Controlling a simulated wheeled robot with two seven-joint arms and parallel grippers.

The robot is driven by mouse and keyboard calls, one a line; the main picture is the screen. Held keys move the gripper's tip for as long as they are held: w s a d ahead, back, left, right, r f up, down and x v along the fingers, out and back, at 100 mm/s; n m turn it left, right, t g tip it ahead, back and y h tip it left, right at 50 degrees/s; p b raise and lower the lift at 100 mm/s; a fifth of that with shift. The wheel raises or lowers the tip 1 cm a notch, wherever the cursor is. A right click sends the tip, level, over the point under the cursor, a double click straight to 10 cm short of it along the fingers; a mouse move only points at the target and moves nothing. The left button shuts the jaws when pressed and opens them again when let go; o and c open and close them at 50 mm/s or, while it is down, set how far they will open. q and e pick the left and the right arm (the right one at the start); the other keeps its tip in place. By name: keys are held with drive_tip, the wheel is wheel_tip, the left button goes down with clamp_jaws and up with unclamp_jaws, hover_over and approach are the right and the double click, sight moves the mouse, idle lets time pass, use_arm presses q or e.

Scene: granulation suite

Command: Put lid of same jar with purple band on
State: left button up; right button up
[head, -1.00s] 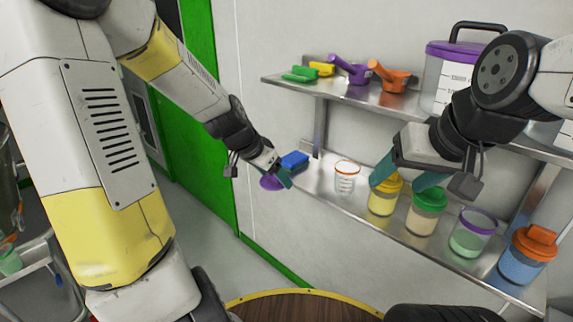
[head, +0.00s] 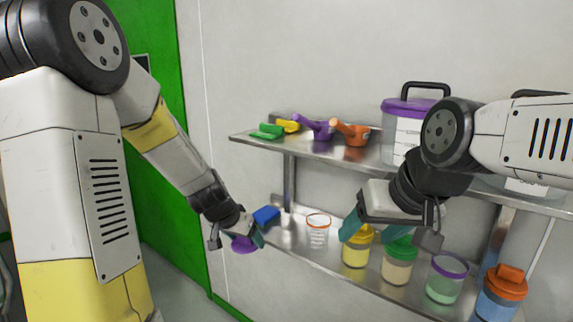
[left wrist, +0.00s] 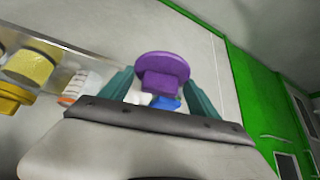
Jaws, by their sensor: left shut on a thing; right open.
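The purple lid (head: 243,244) is held in my left gripper (head: 250,236), off the left end of the lower shelf. In the left wrist view the lid (left wrist: 163,70) shows between the teal fingers, its disc facing away from the palm. The jar with the purple band (head: 446,278) stands upright and without a lid on the lower shelf, with pale green contents. It is between the green-lidded jar and the orange-lidded jar. My right gripper (head: 372,232) is open above and around the yellow-lidded jar (head: 357,247); whether it touches is unclear.
The upper shelf (head: 262,140) overhangs, with scoops and a large purple-lidded container (head: 404,125).

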sight(234, 243)
use_arm(q)
drive_tip(key=shift+w+f+n, duration=0.2)
drive_tip(key=shift+f+n, duration=0.1)
drive_tip(key=shift+f, duration=0.1)
drive_tip(key=a+f+n+y, duration=0.1)
drive_tip(key=w+a+f+n+y, duration=0.1)
drive_tip(key=a+f+n, duration=0.1)
drive_tip(key=shift+a, duration=0.1)
drive_tip(key=shift+w+a+f+n, duration=0.1)
drive_tip(key=shift+a+n, duration=0.25)
drive_tip(key=shift+n, duration=0.05)
drive_tip(key=shift+d, duration=0.1)
